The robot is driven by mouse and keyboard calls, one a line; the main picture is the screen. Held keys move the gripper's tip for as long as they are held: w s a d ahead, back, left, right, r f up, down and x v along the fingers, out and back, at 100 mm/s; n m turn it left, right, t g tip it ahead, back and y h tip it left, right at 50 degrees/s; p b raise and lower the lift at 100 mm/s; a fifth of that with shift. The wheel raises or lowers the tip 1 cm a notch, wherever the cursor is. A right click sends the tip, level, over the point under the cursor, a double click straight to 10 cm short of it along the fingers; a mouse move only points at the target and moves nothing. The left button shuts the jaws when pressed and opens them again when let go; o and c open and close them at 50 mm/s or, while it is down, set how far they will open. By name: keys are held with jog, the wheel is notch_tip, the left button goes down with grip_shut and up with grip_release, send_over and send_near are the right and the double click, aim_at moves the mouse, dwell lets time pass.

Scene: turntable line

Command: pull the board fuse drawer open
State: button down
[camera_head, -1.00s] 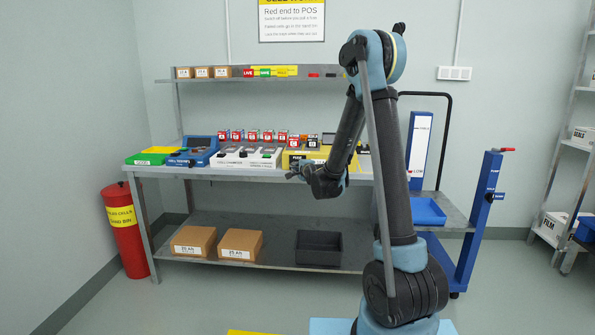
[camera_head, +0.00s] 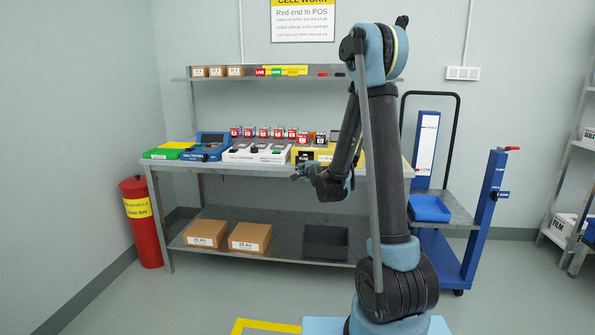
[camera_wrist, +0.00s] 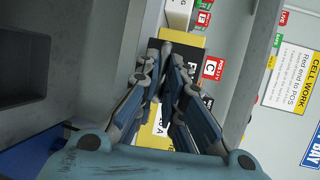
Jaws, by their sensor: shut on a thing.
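The yellow board (camera_head: 327,153) stands on the bench, with a dark, labelled front part (camera_head: 304,156) at its left, which I take for the fuse drawer. My gripper (camera_head: 299,174) is at the bench's front edge, just below and in front of this part. In the wrist view my gripper (camera_wrist: 166,76) has its fingers drawn together at a dark block (camera_wrist: 182,52) against the yellow board (camera_wrist: 160,132). The fingers hide the handle and the grip itself. How far the drawer stands out of the board cannot be told.
White units (camera_head: 258,153), a blue tester (camera_head: 210,147) and a green-topped box (camera_head: 168,150) stand left along the bench. Red-labelled items line the back. A blue trolley (camera_head: 488,205) stands right of my arm. A red bin (camera_head: 142,235) is at left.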

jog(key=shift+f, duration=0.1)
jog(key=c, duration=1.7)
grip_release()
jog(key=shift+a, duration=0.1)
jog(key=v, duration=1.2)
jog(key=s+d+f+n+g+h, duration=0.1)
jog(key=s+d+f+n+g, duration=0.2)
jog(key=s, duration=1)
jog(key=s+d+f+n+g+h, duration=0.2)
jog(key=s+d+n+g, duration=0.3)
jog(key=s, duration=0.8)
jog(key=s+d+f+n+g+h, duration=0.1)
jog(key=s+d+f+n+g, duration=0.3)
jog(key=s+d+n, duration=0.4)
jog(key=s, duration=0.5)
jog(key=shift+s+d+f+g+h, duration=0.2)
jog(key=shift+d+f+g+h, duration=0.1)
jog(key=shift+g, duration=0.1)
